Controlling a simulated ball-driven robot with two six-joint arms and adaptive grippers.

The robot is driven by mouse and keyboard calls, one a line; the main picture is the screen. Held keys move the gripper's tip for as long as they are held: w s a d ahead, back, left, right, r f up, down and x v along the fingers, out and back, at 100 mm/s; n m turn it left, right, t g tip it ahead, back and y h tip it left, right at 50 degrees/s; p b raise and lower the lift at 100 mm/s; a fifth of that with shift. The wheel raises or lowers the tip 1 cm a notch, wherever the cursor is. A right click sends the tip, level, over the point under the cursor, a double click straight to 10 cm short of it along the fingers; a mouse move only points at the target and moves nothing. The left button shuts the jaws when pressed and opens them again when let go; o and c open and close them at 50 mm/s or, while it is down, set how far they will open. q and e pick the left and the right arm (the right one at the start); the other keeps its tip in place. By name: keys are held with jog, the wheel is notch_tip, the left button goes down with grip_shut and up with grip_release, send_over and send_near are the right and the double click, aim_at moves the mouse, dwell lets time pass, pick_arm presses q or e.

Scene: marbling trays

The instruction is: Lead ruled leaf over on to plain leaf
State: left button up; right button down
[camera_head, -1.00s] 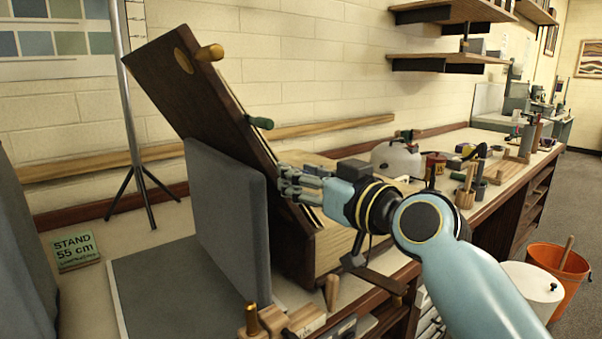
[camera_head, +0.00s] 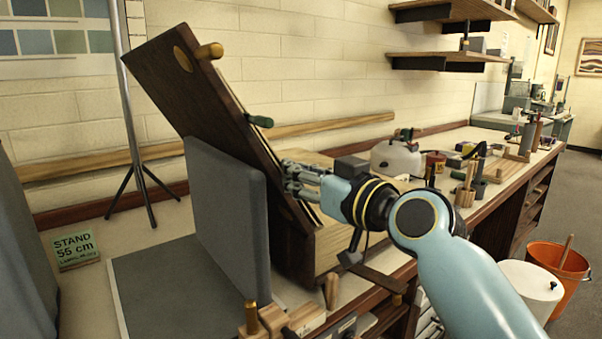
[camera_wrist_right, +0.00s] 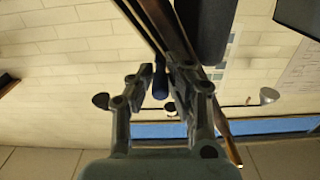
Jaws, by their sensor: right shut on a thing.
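A dark-framed wooden leaf (camera_head: 165,88) leans up and to the left in the head view. It has a wooden knob (camera_head: 209,51) at its top and a green handle (camera_head: 259,121) on its right edge. Its other face is mostly turned away, so I cannot make out rulings. A flat pale wooden surface (camera_head: 328,252), seemingly the plain leaf, lies right of its foot, partly behind my arm. My right gripper (camera_head: 291,183) is shut at the leaning leaf's right edge, below the green handle. The wrist view shows its fingers (camera_wrist_right: 165,85) beside the dark edge; the exact grip is partly hidden.
A grey upright panel (camera_head: 222,205) stands before the leaning leaf. A metal stand (camera_head: 131,120) and a green sign (camera_head: 76,250) are at the left. A white jug (camera_head: 396,158) and several tools crowd the bench to the right. An orange bucket (camera_head: 560,285) stands on the floor.

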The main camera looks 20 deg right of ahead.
jog(key=w+d+r+m+p, duration=0.2)
jog(key=d+m+p, duration=0.1)
jog(key=d+m, duration=0.1)
jog(key=shift+d+r, duration=0.25)
jog(key=shift+d, duration=0.65)
jog(key=c, duration=1.3)
grip_release()
jog(key=shift+w, duration=0.1)
